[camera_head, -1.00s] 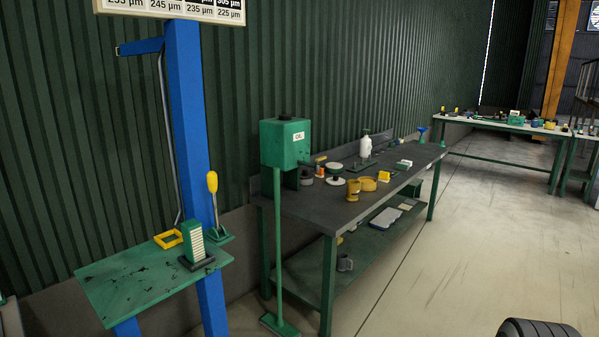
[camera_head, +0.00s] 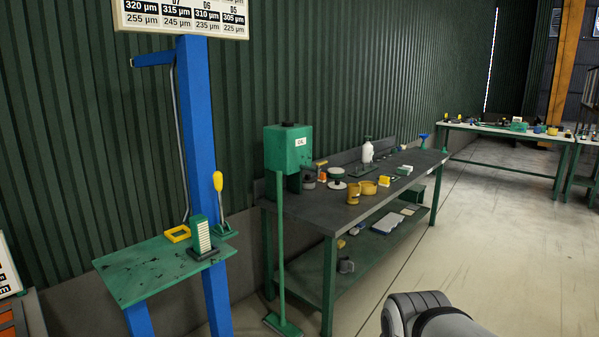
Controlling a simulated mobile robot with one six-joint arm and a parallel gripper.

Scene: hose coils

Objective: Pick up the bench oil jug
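A long dark-topped workbench (camera_head: 305,212) with green legs stands along the wall in the middle. A white bottle (camera_head: 367,153) stands upright toward its back edge. A yellow jug-like container (camera_head: 353,193) stands near its front edge. I cannot tell for certain which of these is the oil jug. Part of my grey and black arm shows at the bottom right, well apart from the bench. My gripper is out of view.
A green box (camera_head: 287,150) on a stand and a green broom-like pole (camera_head: 281,245) are at the bench's near end. A blue post (camera_head: 200,140) carries a small green shelf (camera_head: 145,272) at left. A farther bench (camera_head: 500,127) stands at back right. The floor to the right is clear.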

